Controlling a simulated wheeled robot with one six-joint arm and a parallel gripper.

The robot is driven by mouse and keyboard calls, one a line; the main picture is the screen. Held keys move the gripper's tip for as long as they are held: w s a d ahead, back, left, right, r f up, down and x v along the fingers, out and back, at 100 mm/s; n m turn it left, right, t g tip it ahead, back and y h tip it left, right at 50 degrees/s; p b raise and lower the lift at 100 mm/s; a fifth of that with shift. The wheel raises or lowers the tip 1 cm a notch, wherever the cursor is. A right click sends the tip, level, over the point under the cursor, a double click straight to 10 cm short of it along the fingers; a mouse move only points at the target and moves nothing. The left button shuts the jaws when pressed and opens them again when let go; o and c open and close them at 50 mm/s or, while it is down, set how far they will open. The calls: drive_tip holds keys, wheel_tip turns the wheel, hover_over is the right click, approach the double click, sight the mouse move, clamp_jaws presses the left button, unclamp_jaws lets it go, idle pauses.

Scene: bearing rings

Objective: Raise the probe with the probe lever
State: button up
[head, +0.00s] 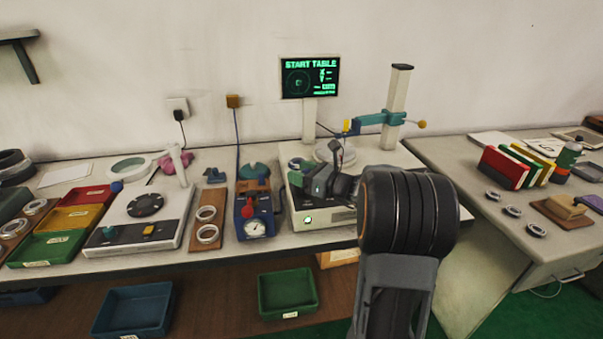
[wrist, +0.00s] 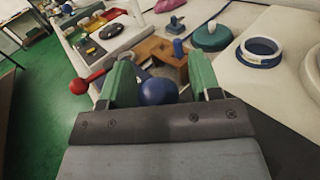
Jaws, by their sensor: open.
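The measuring machine (head: 396,156) stands on the bench with a column (head: 397,95) and a teal arm (head: 371,119). A lever with an orange ball end (head: 422,124) sticks out right of the column; I cannot tell if it is the probe lever. A yellow and blue part (head: 350,127) hangs at the arm's left end. My gripper (head: 318,186) is over the machine's front left. In the wrist view its green fingers (wrist: 161,76) are apart, and a blue ball knob (wrist: 157,91) shows between them. I cannot tell whether they touch it. My arm hides part of the machine.
A screen (head: 311,77) reads START TABLE. A gauge device (head: 256,222) with a red knob (head: 247,211) stands just left of the machine; the red knob (wrist: 78,86) also shows beside my left finger. A white ring with a blue base (wrist: 260,52) lies to the right in the wrist view.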

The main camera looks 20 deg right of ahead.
clamp_jaws()
idle(0.6)
